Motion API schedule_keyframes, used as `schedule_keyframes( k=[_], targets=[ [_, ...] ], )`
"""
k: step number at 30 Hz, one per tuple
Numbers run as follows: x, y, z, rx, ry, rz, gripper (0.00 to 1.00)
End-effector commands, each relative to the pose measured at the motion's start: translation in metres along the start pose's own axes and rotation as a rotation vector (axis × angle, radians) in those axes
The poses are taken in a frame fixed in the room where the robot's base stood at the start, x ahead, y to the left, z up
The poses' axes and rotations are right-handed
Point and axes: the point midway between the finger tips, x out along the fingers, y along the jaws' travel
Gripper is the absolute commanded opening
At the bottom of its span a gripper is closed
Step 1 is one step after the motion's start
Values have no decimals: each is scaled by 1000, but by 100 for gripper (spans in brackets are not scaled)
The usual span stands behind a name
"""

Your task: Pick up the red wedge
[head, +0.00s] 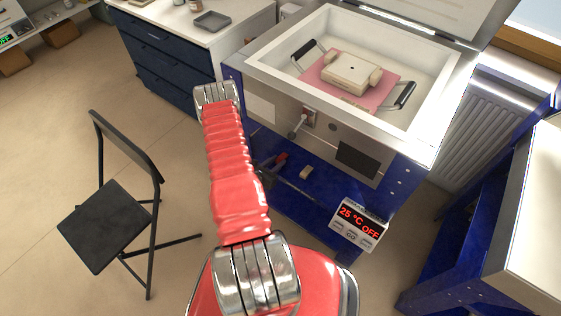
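A small red piece (281,159), which looks like the red wedge, shows on the blue stand below the kiln, just right of my red arm. It is too small for me to make out its full shape. My arm rises from the bottom of the head view to a steel joint at the top, and its far part is hidden behind the near links. Dark parts (264,172) beside the arm, close to the red piece, may belong to my gripper. I cannot tell whether they touch the red piece or whether the fingers are open.
The open kiln (262,65) holds a pink board (318,74) with a beige block (351,73) and black handles. A small beige piece (305,172) and a dark rod (305,193) are low on the stand. A controller (357,225) reads 25 °C OFF. A black chair (104,226) stands left.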

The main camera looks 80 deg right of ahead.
Motion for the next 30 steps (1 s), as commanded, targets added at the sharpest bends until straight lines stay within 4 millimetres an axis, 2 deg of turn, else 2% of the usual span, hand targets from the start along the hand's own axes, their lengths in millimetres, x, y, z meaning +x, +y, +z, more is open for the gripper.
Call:
schedule_keyframes(
  k=[1,9,20,26,30],
  targets=[
    [0,0,0,0,0,0,21],
    [0,0,0,0,0,0,2],
    [-1,0,3,1,0,0,2],
    [-7,0,18,1,-1,0,2],
    [-14,1,35,2,-2,0,2]
  ],
)
